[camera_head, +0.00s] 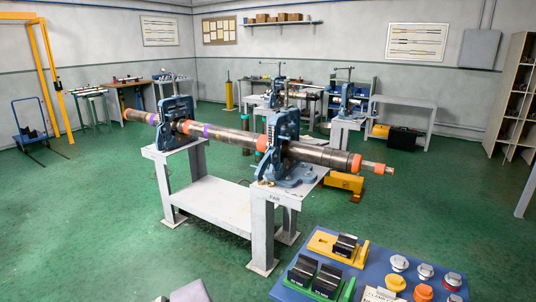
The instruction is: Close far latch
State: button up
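A long pipe assembly lies across two blue vises on a white stand. The vise nearer to me (283,150) stands over a leg plate marked "FAR" (274,197). Its upright frame rises around the pipe (325,155). The latch on it is too small to make out, so I cannot tell whether it is open or shut. The other blue vise (176,118) stands at the left end of the stand. My gripper is not in view; only a grey shape shows at the bottom edge, and I cannot tell what it is.
A blue table (372,258) at the lower right holds black blocks in yellow and green holders and several round knobs. The pipe's orange-ringed end (375,167) juts out right of the stand. Green floor (90,235) is clear at left. More vises and benches stand behind.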

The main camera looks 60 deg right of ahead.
aim_at(259, 174)
jog(key=i+z, duration=0.35)
jog(key=i, duration=0.15)
jog(key=i+z, duration=0.4)
jog(key=i+j+z, duration=0.2)
jog(key=i+z, duration=0.15)
jog(key=i, duration=0.2)
jog(key=i+j+z, duration=0.75)
jog(key=i+l+z, duration=0.15)
jog(key=i+l, duration=0.15)
jog(key=i+l+z, duration=0.2)
jog(key=i, duration=0.2)
jog(key=i+l+z, duration=0.15)
jog(key=i, duration=0.25)
jog(key=i+l+u, duration=0.1)
jog(key=l+u, duration=0.35)
jog(key=l, duration=0.2)
